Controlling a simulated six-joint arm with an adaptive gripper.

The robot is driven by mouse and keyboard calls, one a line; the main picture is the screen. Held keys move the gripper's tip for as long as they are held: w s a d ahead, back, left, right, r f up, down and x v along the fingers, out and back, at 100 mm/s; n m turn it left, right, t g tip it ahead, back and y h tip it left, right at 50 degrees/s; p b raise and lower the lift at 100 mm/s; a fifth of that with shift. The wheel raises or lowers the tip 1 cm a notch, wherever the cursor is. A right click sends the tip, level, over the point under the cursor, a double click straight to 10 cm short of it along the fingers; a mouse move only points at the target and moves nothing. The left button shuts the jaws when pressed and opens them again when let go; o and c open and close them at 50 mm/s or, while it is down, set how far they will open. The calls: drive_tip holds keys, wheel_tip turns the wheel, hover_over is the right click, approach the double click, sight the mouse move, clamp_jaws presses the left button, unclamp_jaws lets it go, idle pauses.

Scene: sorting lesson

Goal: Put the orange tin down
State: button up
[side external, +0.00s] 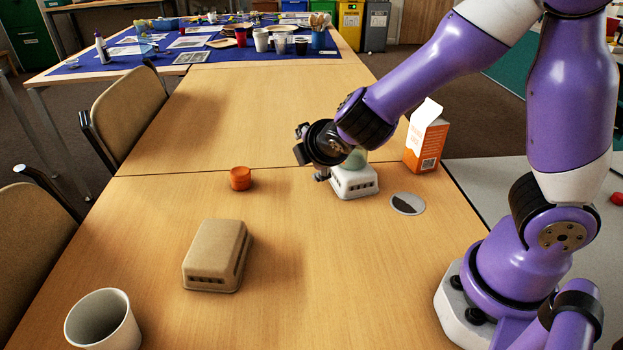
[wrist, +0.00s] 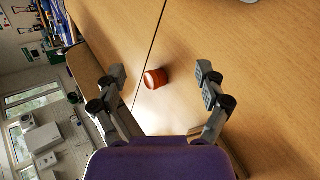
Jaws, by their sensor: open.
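The orange tin (side external: 240,178) is a small round tin standing on the wooden table, left of my gripper in the side view, with bare table around it. My gripper (side external: 308,153) is open and empty, to the right of the tin and apart from it, above the table. In the wrist view the tin (wrist: 156,78) shows between the two spread fingers of my gripper (wrist: 160,73), beyond their tips and not touched by them.
A tan box (side external: 215,257) and white cup (side external: 104,325) stand nearer.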

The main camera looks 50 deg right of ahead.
drive_tip(key=s+a+r+m+g+y, duration=0.1)
drive_tip(key=s+r+m+y, duration=0.1)
drive_tip(key=s+r+m, duration=0.2)
drive_tip(key=s+a+r+m+g+y, duration=0.1)
drive_tip(key=s+r+m+y, duration=0.2)
drive_tip(key=s+m, duration=0.7)
drive_tip(key=shift+s+r+g, duration=0.4)
drive_tip(key=shift+s+r, duration=0.1)
